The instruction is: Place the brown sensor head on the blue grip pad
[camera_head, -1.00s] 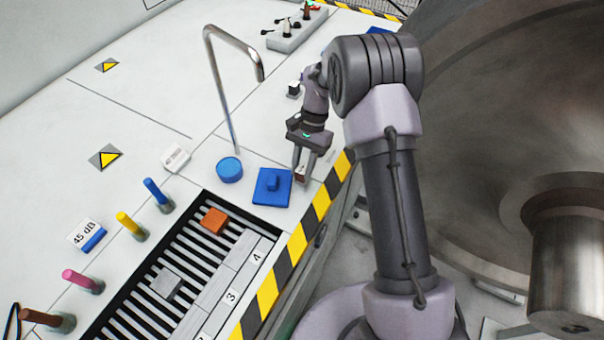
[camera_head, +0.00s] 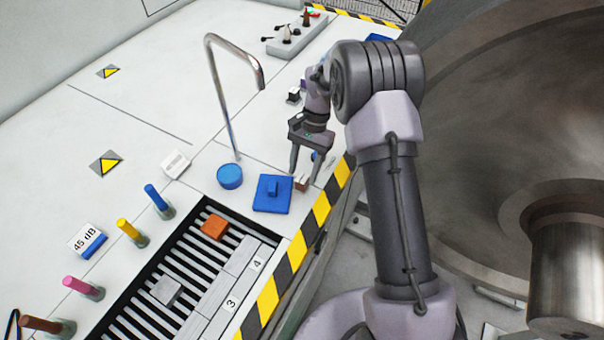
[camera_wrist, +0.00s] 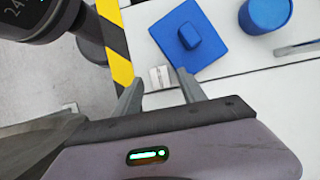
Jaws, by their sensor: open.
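A small block with a brown side and pale top (camera_head: 302,184), which looks like the brown sensor head, stands beside the blue square pad (camera_head: 265,204), near the striped edge. The pad carries a raised blue block and also shows in the wrist view (camera_wrist: 208,55). My gripper (camera_head: 305,178) is open, pointing down, with its fingers on either side of the small block. In the wrist view the block's pale top (camera_wrist: 160,77) lies between the fingertips, close to the pad's corner. Whether the fingers touch it I cannot tell.
A blue round piece (camera_head: 230,176) and a bent metal pipe (camera_head: 222,100) stand left of the pad. A slotted tray with an orange block (camera_head: 214,227) lies in front. A dark small block (camera_head: 294,95) stands behind.

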